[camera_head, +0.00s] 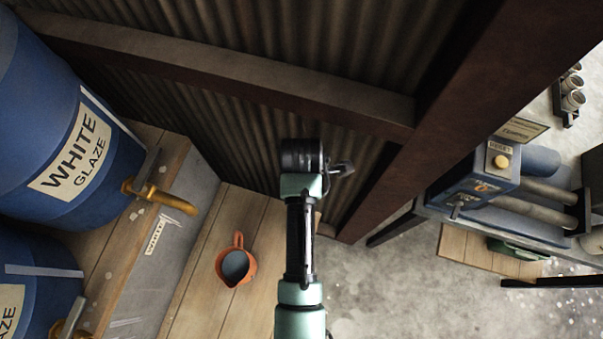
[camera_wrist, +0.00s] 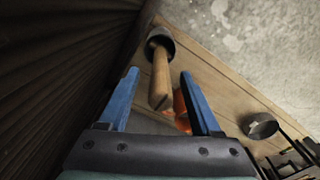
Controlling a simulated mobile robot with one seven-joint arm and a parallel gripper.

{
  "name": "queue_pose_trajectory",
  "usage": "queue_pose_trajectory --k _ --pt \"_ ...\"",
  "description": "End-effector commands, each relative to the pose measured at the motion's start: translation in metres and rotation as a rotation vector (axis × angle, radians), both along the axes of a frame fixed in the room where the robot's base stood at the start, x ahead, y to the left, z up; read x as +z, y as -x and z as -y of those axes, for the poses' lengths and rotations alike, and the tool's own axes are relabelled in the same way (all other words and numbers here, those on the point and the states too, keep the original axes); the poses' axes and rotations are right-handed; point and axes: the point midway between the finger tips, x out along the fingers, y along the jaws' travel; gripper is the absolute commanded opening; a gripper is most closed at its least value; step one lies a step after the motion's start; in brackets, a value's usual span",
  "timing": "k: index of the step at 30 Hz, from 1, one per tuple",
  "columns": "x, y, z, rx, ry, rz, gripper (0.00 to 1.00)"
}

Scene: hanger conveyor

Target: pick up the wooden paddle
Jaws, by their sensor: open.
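My gripper (camera_wrist: 160,74) is open in the wrist view, with its two blue fingers spread apart. A pale wooden shaft (camera_wrist: 160,78), which looks like the wooden paddle, shows between and beyond the fingertips. Its far end meets a dark grey round piece (camera_wrist: 162,38); I cannot tell whether this is part of it or a holder. Nothing is visibly gripped, and the depth gap to the shaft is unclear. In the head view my dark wrist covers this area, and I cannot make out the paddle there.
An orange jug (camera_head: 236,266) with dark liquid stands on the wooden planks. Blue glaze barrels (camera_head: 62,135) with brass taps stand at left. A corrugated wall (camera_head: 270,45) with dark beams is close to my arm. A metal cup (camera_wrist: 259,127) and dark rack sit at right.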

Motion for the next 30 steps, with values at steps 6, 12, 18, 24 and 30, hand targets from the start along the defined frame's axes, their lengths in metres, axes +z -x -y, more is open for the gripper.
queue_pose_trajectory --k 6,12,18,24,30 --pt "-0.024 0.001 0.000 0.000 0.000 0.000 0.65" --pt "-0.027 0.001 0.000 0.000 0.000 0.000 0.65" --pt "-0.027 0.001 0.000 0.000 0.000 0.001 0.43" --pt "-0.027 0.001 0.000 0.000 0.000 0.001 0.07" --pt "-0.026 0.000 0.000 0.000 0.000 0.001 0.00"
